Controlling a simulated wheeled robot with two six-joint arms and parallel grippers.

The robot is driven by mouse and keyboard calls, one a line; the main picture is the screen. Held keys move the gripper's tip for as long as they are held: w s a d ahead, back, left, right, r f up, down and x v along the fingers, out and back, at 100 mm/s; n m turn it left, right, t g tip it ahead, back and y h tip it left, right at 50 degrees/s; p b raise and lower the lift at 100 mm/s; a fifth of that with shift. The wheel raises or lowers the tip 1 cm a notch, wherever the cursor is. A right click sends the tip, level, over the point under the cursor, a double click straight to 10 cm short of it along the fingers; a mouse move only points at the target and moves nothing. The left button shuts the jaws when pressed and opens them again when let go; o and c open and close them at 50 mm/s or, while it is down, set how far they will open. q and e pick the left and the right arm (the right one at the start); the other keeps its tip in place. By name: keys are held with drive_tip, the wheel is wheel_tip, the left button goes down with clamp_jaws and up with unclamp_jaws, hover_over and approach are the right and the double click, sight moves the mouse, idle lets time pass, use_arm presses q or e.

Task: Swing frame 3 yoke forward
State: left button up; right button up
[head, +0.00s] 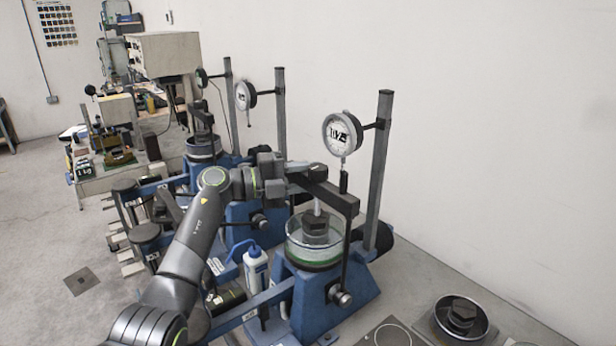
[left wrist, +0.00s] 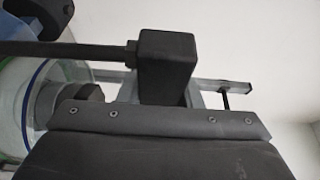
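Three blue lever frames with dials stand in a row in the head view; I see no numbers on them. The nearest frame (head: 312,300) has a dark yoke (head: 334,196) whose crossbar passes above a clear cell (head: 312,256) and whose side rod runs down to a knob. My left gripper (head: 296,172) is at the crossbar's upper left end, touching or very close. In the left wrist view a dark square bar end (left wrist: 165,62) stands just beyond a wide dark gripper part (left wrist: 155,150). The fingertips' gap is hidden. My right gripper is out of view.
A dial gauge (head: 342,133) on a grey post (head: 379,165) stands beside the yoke. A white bottle (head: 256,270) stands below my left arm. A round dark dish (head: 461,318) lies at the lower right. The floor at far left is mostly clear.

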use_arm(q)
clamp_jaws()
drive_tip(key=shift+s+a+f+h+b, duration=0.2)
drive_tip(key=shift+s+a+h+b, duration=0.15)
drive_tip(key=shift+a, duration=0.2)
drive_tip(key=shift+m+h, duration=0.25)
drive_tip(key=shift+m, duration=0.05)
drive_tip(key=s+a, duration=0.2)
drive_tip(key=a, duration=0.1)
drive_tip(key=s+a+f, duration=0.1)
drive_tip(key=a, duration=0.1)
drive_tip(key=shift+s+a, duration=0.15)
drive_tip(key=shift+s, duration=0.1)
drive_tip(key=s+a+f+h+b, duration=0.1)
drive_tip(key=s+a+f+b, duration=0.1)
drive_tip(key=a, duration=0.3)
drive_tip(key=shift+s+f+m+b, duration=0.15)
drive_tip(key=shift+s+m+b, duration=0.15)
drive_tip(key=shift+s+b, duration=0.4)
drive_tip(key=shift+a, duration=0.1)
